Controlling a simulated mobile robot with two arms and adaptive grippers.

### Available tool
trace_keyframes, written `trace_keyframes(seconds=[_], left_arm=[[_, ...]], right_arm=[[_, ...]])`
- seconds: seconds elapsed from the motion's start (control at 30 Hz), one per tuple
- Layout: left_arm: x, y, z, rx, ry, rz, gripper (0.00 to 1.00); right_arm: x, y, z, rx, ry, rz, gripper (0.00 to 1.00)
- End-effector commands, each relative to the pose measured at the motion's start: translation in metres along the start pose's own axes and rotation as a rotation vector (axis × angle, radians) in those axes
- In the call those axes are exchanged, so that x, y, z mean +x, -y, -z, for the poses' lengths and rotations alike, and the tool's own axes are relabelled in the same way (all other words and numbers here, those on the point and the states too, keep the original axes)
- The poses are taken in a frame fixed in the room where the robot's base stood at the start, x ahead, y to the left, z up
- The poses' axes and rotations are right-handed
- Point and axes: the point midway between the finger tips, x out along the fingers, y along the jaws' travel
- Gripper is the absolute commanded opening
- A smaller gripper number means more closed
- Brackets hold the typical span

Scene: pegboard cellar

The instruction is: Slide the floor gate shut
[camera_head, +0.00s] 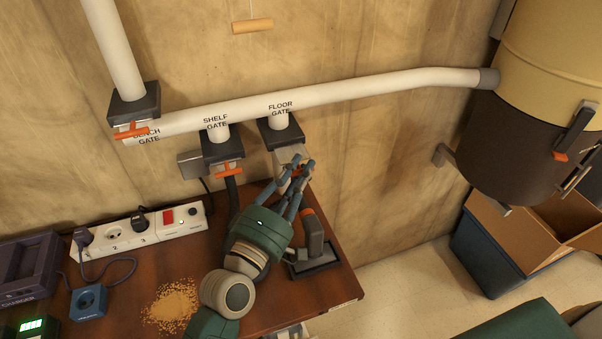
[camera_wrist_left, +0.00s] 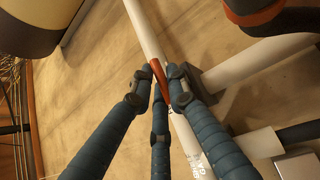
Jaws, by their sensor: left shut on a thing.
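The floor gate (camera_head: 282,134) is a dark block on the white pipe under the "FLOOR GATE" label. A pale metal slide plate (camera_head: 287,156) shows at its front, extending out from the block. My left gripper (camera_head: 297,172) is at the front of this plate, with its blue fingers shut on the orange handle. In the left wrist view, the orange handle (camera_wrist_left: 160,78) shows between the fingertips of my left gripper (camera_wrist_left: 162,88). In the head view the fingers mostly hide the handle. My right gripper is in neither view.
The shelf gate (camera_head: 222,147) with its orange handle (camera_head: 229,170) is close on the left; the bench gate (camera_head: 134,106) is farther left. A dark stand (camera_head: 314,252) is beside my left wrist on the table (camera_head: 262,315). A power strip (camera_head: 140,234) lies left.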

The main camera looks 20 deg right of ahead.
Motion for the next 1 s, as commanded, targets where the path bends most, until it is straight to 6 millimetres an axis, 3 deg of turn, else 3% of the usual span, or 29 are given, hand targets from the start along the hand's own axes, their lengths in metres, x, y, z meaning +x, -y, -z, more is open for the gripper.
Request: trace_keyframes(seconds=[0.23, 0.57, 0.6, 0.7, 1.0], left_arm=[[0.030, 0.010, 0.031, 0.010, -0.002, -0.002, 0.00], [0.034, 0.009, 0.036, 0.009, -0.005, -0.001, 0.00], [0.034, 0.009, 0.037, 0.010, -0.006, -0.002, 0.17], [0.034, 0.009, 0.036, 0.009, -0.005, -0.002, 0.36], [0.032, 0.010, 0.035, 0.005, -0.003, -0.001, 0.36]], right_arm=[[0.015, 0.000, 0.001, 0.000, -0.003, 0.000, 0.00], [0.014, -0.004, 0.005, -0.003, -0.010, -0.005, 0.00], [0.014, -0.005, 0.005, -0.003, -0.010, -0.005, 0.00], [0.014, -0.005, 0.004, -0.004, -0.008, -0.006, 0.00], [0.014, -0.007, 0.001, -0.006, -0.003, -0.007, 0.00]])
